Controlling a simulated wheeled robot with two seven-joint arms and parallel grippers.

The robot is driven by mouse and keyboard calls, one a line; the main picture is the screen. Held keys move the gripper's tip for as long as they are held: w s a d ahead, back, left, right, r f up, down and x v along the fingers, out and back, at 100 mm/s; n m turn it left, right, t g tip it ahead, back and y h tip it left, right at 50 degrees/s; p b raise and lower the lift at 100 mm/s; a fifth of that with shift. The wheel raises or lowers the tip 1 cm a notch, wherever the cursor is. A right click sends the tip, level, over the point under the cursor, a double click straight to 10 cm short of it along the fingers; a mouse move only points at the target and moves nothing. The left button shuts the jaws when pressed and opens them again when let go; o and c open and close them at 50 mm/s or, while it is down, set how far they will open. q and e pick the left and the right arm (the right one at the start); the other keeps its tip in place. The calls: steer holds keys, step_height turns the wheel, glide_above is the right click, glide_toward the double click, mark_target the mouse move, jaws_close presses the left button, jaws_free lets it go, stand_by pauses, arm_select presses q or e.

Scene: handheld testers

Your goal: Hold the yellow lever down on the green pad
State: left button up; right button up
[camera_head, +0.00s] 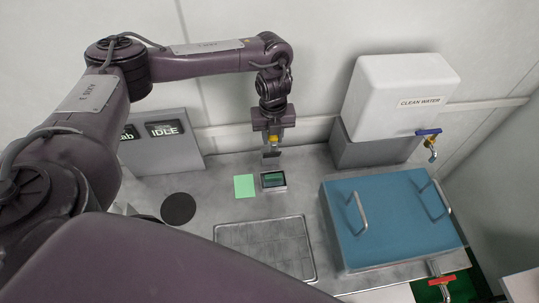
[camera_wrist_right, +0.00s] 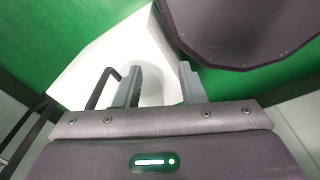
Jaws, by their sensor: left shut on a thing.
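The green pad (camera_head: 244,186) lies flat and bare on the grey worktop in the head view. My left gripper (camera_head: 271,152) points down above the back of the worktop, behind and to the right of the pad. It is shut on a small yellow part (camera_head: 273,140), which I take to be the yellow lever; the fingers hide most of it. A small dark device with a green screen (camera_head: 273,180) sits just right of the pad, in front of the gripper. My right gripper (camera_wrist_right: 160,85) shows in the right wrist view, with its fingers apart and nothing visibly held.
A black disc (camera_head: 178,208) lies left of the pad. A grey panel reading IDLE (camera_head: 165,150) stands at the back left. A metal tray (camera_head: 265,245) is in front. A blue lidded box (camera_head: 390,220) and a white water tank (camera_head: 400,92) stand on the right.

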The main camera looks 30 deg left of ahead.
arm_select(q)
steer(key=shift+s+d+f, duration=0.25)
steer(key=shift+s+d, duration=0.25)
steer(key=shift+s, duration=0.15)
steer(key=shift+s+d+f+p, duration=0.25)
steer(key=shift+s+d+p, duration=0.1)
steer(key=shift+s+d, duration=0.15)
steer(key=shift+s+d+f+p, duration=0.25)
steer(key=shift+s+d+p, duration=0.1)
steer(key=shift+s, duration=0.2)
steer(key=shift+s+d+f, duration=0.7)
steer(key=shift+s+d, duration=0.05)
steer(key=shift+s, duration=0.25)
